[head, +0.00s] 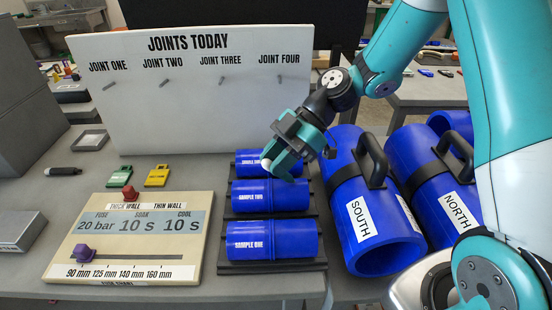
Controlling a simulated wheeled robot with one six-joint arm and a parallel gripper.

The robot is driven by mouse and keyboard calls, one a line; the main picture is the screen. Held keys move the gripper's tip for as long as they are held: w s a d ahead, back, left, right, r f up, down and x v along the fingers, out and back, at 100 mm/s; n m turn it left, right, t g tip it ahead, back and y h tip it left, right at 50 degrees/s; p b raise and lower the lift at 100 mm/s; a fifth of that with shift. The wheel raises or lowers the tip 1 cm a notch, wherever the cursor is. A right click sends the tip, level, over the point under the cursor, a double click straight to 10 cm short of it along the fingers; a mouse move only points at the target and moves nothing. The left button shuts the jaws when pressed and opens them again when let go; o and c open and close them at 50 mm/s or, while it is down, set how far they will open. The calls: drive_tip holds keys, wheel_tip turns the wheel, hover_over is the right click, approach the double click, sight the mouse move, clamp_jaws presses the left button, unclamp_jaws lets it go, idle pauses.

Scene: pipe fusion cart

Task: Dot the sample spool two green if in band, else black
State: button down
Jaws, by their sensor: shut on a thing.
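The blue sample spool two (252,196) lies on its side in the middle of a dark rack (225,252), with its white label facing me. Sample one (285,240) lies in front of it and another blue spool (247,157) lies behind, partly hidden by my gripper. My gripper (277,160) is above the rear spool, behind sample two, and shut on a small pale-tipped thing (265,163). Most of that thing is hidden, so I cannot tell its colour marking. A black marker-like stick (62,171) with a pale end lies on the table at left. I see no dot on sample two.
A beige chart board (150,215) holds a red slider (130,194) and a purple slider (83,253). Green (120,176) and yellow (157,175) tags lie behind it. A white joints board (200,100) rises behind.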

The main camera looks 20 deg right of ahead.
drive_tip(key=shift+r, duration=0.1)
drive_tip(key=shift+r+p, duration=2.3)
drive_tip(key=shift+r, duration=1.15)
drive_tip(key=shift+s+f, duration=0.1)
